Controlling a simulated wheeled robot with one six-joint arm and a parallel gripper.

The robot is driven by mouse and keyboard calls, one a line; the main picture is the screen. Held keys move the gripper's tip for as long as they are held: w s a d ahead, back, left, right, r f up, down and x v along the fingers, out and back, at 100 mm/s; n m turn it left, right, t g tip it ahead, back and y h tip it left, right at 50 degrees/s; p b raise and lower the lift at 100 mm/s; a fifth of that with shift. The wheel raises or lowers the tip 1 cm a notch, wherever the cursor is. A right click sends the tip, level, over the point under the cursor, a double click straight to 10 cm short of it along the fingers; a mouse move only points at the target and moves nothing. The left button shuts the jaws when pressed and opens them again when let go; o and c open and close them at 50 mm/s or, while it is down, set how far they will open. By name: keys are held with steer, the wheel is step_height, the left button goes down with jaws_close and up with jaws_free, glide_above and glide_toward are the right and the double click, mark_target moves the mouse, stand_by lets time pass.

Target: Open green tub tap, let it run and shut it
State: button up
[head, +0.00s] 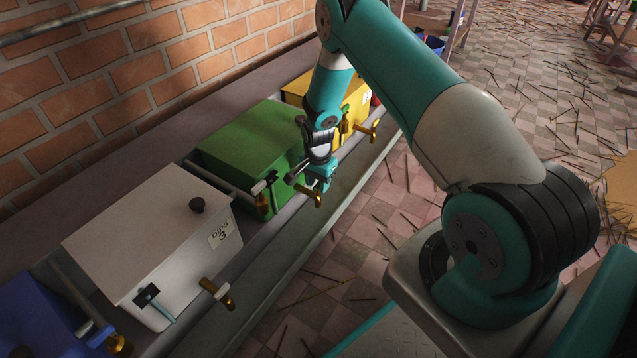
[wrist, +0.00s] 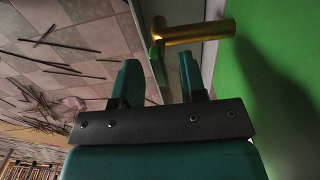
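The green tub (head: 250,143) stands in the row of tubs along the wall in the head view. Its brass tap (head: 308,195) sticks out at the front, and the tap also shows in the wrist view (wrist: 200,32). A thin green lever (wrist: 157,62) hangs at the tap's outer end. My gripper (head: 318,180) is right at this tap, and its two teal fingers (wrist: 161,75) are spread apart. The lever appears between them, with gaps on both sides. Contact cannot be made out. No flow from the tap is visible.
A white tub (head: 150,235) with its own brass tap (head: 217,292) stands to the left, a blue tub (head: 40,315) beyond it. A yellow tub (head: 357,98) stands to the right. The tiled floor (head: 345,255) in front is strewn with sticks.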

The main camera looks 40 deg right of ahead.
jaws_close()
steer(key=shift+r+n+p, duration=0.1)
steer(key=shift+n+p, duration=0.2)
steer(key=shift+p, duration=0.05)
steer(key=n+p, duration=0.2)
steer(key=shift+r+n, duration=0.1)
steer(key=shift+n, duration=0.2)
steer(key=n+p, duration=0.2)
steer(key=n, duration=0.2)
steer(key=shift+p, duration=0.4)
steer(key=n+p, duration=0.1)
steer(key=n, duration=0.4)
steer(key=shift+p, duration=0.35)
steer(key=shift+w+n+p, duration=0.1)
steer(key=shift+n+p, duration=0.5)
steer(key=shift+n, duration=1.7)
